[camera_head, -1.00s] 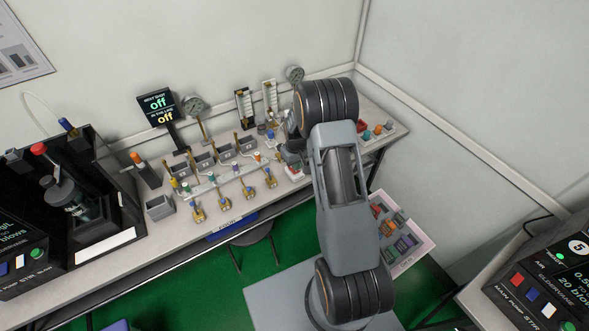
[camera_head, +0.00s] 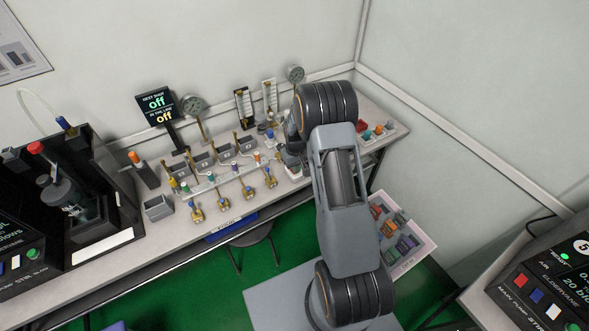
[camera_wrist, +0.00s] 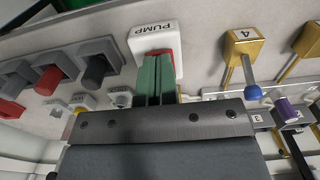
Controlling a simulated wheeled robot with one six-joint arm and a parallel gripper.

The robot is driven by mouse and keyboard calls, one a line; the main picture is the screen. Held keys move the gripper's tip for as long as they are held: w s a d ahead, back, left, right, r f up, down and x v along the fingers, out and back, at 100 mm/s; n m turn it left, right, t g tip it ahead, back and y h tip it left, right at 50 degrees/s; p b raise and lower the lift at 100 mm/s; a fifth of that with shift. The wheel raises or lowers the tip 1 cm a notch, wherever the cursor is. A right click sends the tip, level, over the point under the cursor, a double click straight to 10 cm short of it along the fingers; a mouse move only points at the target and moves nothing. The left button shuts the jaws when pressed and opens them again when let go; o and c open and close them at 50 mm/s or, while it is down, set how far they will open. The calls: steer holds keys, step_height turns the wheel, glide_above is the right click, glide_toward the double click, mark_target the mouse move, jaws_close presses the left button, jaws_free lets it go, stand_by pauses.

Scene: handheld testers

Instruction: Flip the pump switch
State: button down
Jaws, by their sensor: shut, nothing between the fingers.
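The pump switch is a white block labelled PUMP (camera_wrist: 154,32) with a red part on its lower edge, at the top middle of the wrist view. My gripper (camera_wrist: 156,62) has green fingers held together, with nothing seen between them. The fingertips overlap the red part of the pump switch, which is partly hidden behind them. I cannot tell whether they touch or press it. In the head view, my arm covers most of the gripper and switch area.
Right of the switch stands a brass valve labelled 4 (camera_wrist: 244,46), with a blue-tipped lever (camera_wrist: 253,93). Left is a row of grey holders with red and dark knobs (camera_wrist: 97,70). In the head view, a display (camera_head: 157,105) reads off twice.

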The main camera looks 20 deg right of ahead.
steer(key=shift+f, duration=0.35)
steer(key=shift+r, duration=0.15)
steer(key=shift+r+p, duration=1.75)
steer(key=shift+r, duration=1.65)
